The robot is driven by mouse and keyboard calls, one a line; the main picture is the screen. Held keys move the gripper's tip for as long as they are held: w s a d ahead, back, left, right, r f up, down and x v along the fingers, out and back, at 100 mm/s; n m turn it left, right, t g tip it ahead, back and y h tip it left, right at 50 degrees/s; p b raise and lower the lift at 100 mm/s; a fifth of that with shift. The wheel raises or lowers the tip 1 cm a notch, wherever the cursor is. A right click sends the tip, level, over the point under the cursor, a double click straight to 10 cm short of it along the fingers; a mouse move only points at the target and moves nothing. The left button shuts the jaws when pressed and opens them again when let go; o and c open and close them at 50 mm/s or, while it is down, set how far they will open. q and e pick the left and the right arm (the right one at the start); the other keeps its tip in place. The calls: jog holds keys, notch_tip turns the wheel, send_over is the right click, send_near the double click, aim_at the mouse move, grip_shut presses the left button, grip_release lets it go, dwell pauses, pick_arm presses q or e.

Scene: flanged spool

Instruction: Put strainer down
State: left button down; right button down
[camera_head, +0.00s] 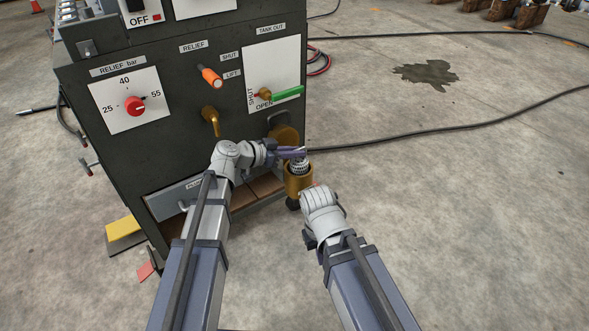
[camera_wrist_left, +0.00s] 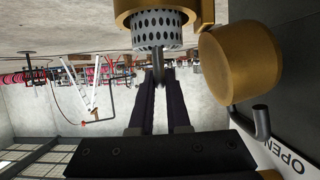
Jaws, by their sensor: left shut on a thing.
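The strainer (camera_head: 299,167) is a grey perforated cylinder standing in the mouth of a brass cup (camera_head: 298,184). In the left wrist view, the strainer (camera_wrist_left: 162,30) shows its holes and a short metal handle (camera_wrist_left: 158,68), with the brass rim (camera_wrist_left: 125,12) around it. My left gripper (camera_head: 299,153) is shut on the strainer's handle, and its fingers also show in the left wrist view (camera_wrist_left: 160,88). My right gripper (camera_head: 319,190) is beside the cup at its lower right. Its fingers are hidden behind my wrist.
A round brass part (camera_wrist_left: 240,62) sits next to the strainer.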

aim_at(291, 162)
pick_arm(q)
jog(key=shift+f+b, duration=1.8)
jog(key=shift+f, duration=0.1)
jog(key=shift+f, duration=0.15)
jog(key=c, duration=0.9)
grip_release()
